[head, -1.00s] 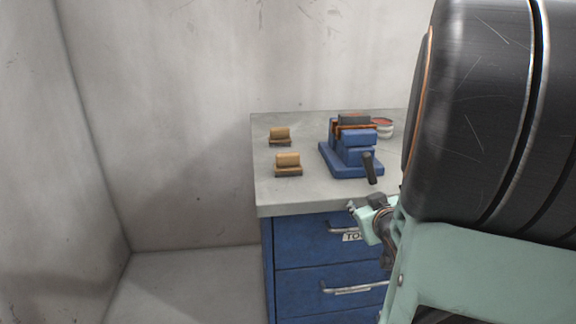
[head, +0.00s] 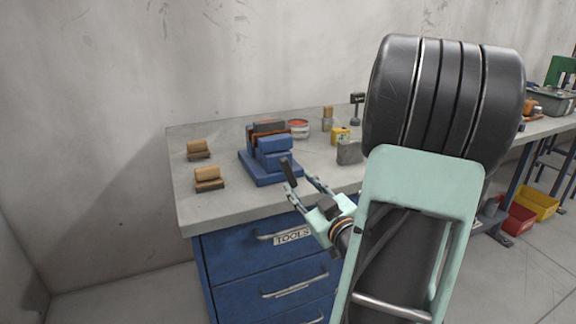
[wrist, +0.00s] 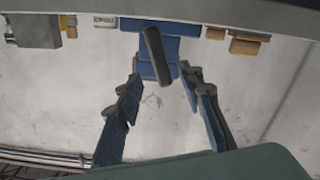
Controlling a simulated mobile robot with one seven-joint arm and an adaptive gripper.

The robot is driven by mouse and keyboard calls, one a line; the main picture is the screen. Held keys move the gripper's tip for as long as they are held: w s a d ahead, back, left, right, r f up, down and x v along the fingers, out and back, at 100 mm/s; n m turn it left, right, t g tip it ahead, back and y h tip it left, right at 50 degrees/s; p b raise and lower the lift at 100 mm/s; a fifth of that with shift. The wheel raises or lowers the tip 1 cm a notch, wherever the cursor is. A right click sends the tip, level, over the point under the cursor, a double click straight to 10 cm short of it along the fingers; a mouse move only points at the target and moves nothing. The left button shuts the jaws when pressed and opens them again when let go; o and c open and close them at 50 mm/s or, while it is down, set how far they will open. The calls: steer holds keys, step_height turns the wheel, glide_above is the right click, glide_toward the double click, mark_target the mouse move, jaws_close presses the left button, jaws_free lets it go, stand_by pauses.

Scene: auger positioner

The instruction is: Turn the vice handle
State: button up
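A blue vice (head: 262,165) stands on the grey workbench, and its blue body also shows at the top of the wrist view (wrist: 150,25). Its dark vice handle (head: 289,172) sticks out at the front and leans, its lower end toward my gripper. My gripper (head: 301,185) is open and empty in front of the bench edge, close to the handle. In the wrist view the handle (wrist: 158,54) lies ahead of and roughly between the two spread fingertips (wrist: 159,78). I cannot tell the exact gap; no contact is visible.
The workbench (head: 225,213) has blue drawers with handles below. Two tan blocks (head: 198,151) (head: 209,179) sit left of the vice. A red-topped tin (head: 298,129), a yellow item (head: 340,135) and a grey block (head: 349,152) stand to its right.

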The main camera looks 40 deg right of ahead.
mark_target(290, 173)
steer(key=b+x, duration=0.1)
steer(key=x, duration=0.7)
jaws_close()
